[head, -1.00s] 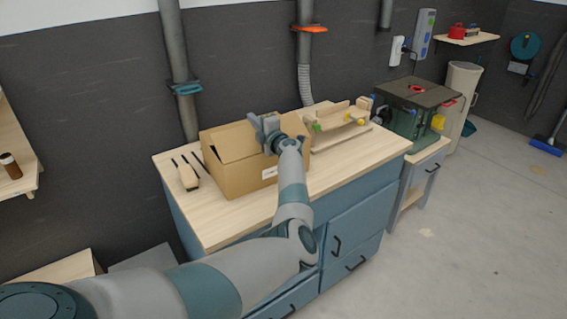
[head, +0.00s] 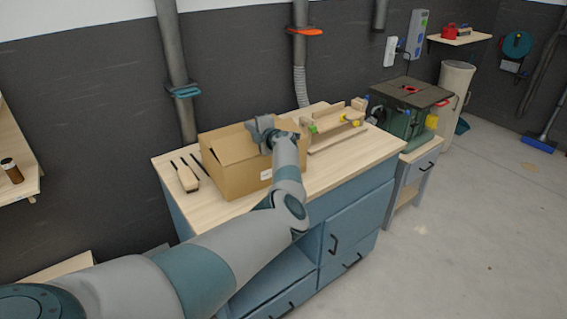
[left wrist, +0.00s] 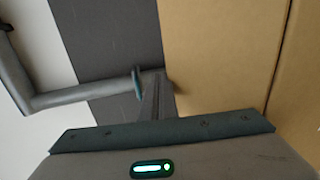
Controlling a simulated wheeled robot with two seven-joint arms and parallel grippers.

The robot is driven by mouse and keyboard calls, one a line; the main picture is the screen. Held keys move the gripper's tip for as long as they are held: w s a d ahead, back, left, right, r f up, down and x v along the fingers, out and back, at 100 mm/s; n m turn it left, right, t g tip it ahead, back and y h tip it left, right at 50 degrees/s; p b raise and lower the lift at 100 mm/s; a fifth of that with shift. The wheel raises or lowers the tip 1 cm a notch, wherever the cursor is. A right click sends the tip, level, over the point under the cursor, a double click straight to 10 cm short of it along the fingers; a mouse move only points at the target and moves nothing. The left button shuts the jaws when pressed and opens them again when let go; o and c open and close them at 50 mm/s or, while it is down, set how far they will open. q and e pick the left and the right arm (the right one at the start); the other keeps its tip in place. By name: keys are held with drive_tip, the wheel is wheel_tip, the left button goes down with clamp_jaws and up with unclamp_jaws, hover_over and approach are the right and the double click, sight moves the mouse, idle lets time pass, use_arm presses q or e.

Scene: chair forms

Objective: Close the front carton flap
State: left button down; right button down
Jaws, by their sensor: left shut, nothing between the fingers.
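The cardboard carton (head: 240,180) stands on the wooden workbench top (head: 215,213). Its top shows brown flap panels, and a small white label is on its front. My left gripper (head: 258,128) is at the carton's upper right, over its top, and hides part of it. In the left wrist view the shut fingers (left wrist: 155,95) lie close beside a brown cardboard panel (left wrist: 215,60), with nothing between them. I cannot tell whether they touch it. Which panel is the front flap is hard to tell behind my arm. My right gripper is not in view.
Hand tools (head: 186,176) lie left of the carton. A wooden jig (head: 335,125) with coloured knobs sits to its right. A green machine (head: 405,105) stands on a cabinet further right. Grey ducts (head: 175,70) run up the dark wall behind.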

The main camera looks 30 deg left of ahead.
use_arm(q)
drive_tip(key=shift+w+a+f+g+h+p, duration=0.1)
drive_tip(key=shift+a+f+g+h+p, duration=0.1)
drive_tip(key=shift+f+h+p, duration=0.35)
drive_tip(key=shift+w+a+f+g+h+p, duration=0.1)
drive_tip(key=shift+f+g+h+p, duration=0.1)
drive_tip(key=shift+f+h+p, duration=0.35)
idle(1.6)
drive_tip(key=shift+r, duration=0.25)
drive_tip(key=shift+r+p, duration=0.75)
drive_tip(key=shift+p, duration=0.2)
drive_tip(key=shift+r, duration=0.1)
